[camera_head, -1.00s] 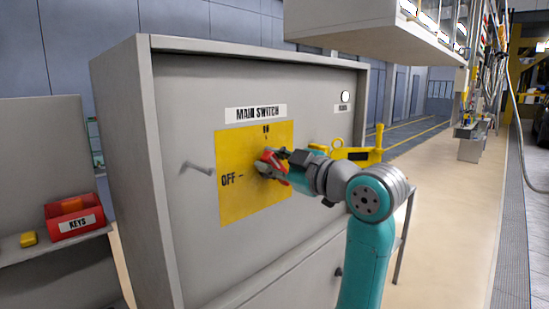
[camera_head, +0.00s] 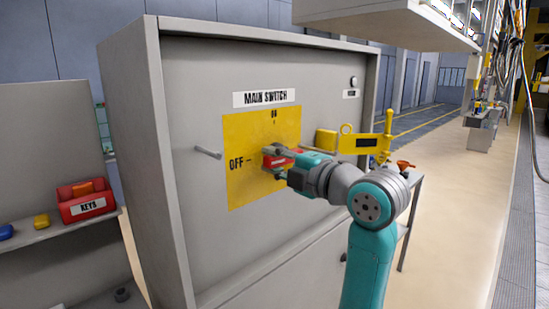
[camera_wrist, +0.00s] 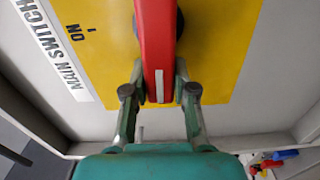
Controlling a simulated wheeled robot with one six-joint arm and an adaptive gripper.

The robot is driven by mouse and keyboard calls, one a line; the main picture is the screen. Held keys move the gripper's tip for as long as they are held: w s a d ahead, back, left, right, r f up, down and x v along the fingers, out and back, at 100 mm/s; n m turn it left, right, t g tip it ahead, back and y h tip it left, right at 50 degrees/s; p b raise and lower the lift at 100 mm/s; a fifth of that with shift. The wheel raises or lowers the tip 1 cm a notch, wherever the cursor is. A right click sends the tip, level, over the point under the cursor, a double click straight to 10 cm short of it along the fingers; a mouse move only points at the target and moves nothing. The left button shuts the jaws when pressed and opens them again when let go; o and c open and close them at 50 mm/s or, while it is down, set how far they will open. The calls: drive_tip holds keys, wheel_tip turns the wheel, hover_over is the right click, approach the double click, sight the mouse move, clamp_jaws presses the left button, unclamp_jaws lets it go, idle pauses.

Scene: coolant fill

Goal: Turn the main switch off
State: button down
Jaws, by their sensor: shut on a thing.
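The main switch is a red handle (camera_head: 280,158) on a yellow plate (camera_head: 245,195) on the grey cabinet front. The handle lies about level, its free end toward the OFF mark (camera_head: 237,163). In the wrist view the red handle (camera_wrist: 155,45) runs straight between my fingers, with a white stripe near its end; the ON mark (camera_wrist: 76,32) is off to its left. My gripper (camera_head: 272,162) is shut on the handle's free end, one finger on each side. The fingers also show in the wrist view (camera_wrist: 158,93). The handle's pivot is partly hidden.
A peg (camera_head: 208,152) sticks out left of the plate. A red KEYS box (camera_head: 86,206) with yellow and blue items beside it is on a shelf at left. A yellow fixture (camera_head: 365,143) stands right of the cabinet. Open floor lies farther right.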

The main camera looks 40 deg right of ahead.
drive_tip(key=shift+f+n, duration=0.2)
drive_tip(key=shift+n, duration=0.2)
drive_tip(key=c, duration=0.9)
unclamp_jaws()
drive_tip(key=shift+r, duration=0.15)
wheel_tip(320, 180, up, 10)
drive_tip(key=shift+f, duration=0.1)
